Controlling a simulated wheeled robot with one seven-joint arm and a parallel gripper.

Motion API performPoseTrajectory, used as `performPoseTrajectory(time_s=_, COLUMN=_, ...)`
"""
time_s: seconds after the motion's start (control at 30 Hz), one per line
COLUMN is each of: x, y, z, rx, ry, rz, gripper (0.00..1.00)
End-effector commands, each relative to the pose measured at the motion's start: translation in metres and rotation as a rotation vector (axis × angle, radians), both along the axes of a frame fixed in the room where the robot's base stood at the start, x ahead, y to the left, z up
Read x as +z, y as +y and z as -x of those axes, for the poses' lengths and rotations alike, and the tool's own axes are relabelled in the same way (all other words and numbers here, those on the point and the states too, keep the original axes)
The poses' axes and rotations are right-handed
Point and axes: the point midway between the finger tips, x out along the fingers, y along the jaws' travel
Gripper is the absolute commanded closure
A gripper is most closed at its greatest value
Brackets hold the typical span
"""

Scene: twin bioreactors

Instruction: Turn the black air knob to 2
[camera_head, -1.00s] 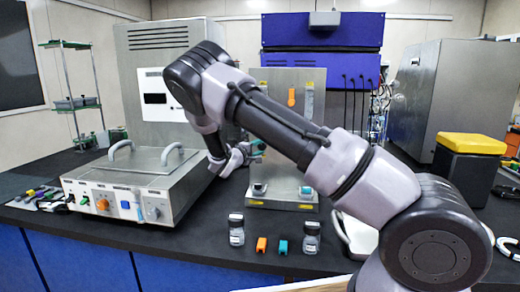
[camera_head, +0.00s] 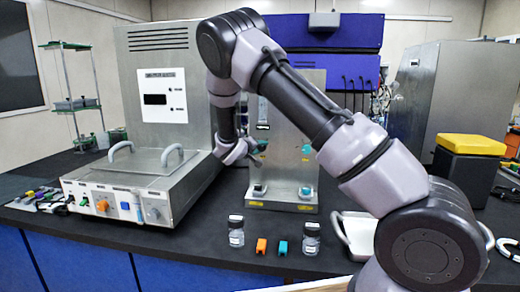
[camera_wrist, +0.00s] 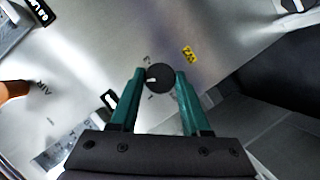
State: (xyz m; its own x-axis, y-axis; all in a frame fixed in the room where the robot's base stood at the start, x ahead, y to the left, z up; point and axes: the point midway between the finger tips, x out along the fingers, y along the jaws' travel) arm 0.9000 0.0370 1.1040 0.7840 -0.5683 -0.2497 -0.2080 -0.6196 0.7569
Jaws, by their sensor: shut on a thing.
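The black air knob (camera_wrist: 160,77) is round, with a small white mark on its left side in the wrist view. It sits on a bright metal panel (camera_wrist: 215,45). The green fingers of my gripper (camera_wrist: 159,74) stand on both sides of the knob and are shut on it. In the head view my gripper (camera_head: 257,147) is at the left part of the middle metal unit (camera_head: 297,150), and I cannot make out the knob there. The numbers around the knob are too small to read.
An orange part (camera_wrist: 12,91) is at the left edge of the wrist view. A control box with handles (camera_head: 130,180) stands left of my gripper. Two small jars (camera_head: 236,232) (camera_head: 311,240) and orange and teal pieces (camera_head: 261,246) (camera_head: 283,247) stand in front on the black bench.

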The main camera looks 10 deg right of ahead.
Motion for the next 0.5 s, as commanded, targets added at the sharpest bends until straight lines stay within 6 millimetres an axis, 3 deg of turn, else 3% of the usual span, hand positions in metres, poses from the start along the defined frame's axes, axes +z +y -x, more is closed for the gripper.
performPoseTrajectory(time_s=0.43, x=-0.0021, y=0.0008, z=0.0011, rx=0.002, ry=0.001, rz=-0.009, gripper=1.00)
performPoseTrajectory(time_s=0.47, x=-0.0021, y=0.0009, z=0.0011, rx=0.002, ry=0.002, rz=-0.008, gripper=0.46)
performPoseTrajectory(time_s=0.5, x=-0.0020, y=0.0008, z=0.0010, rx=0.002, ry=0.002, rz=-0.008, gripper=0.31)
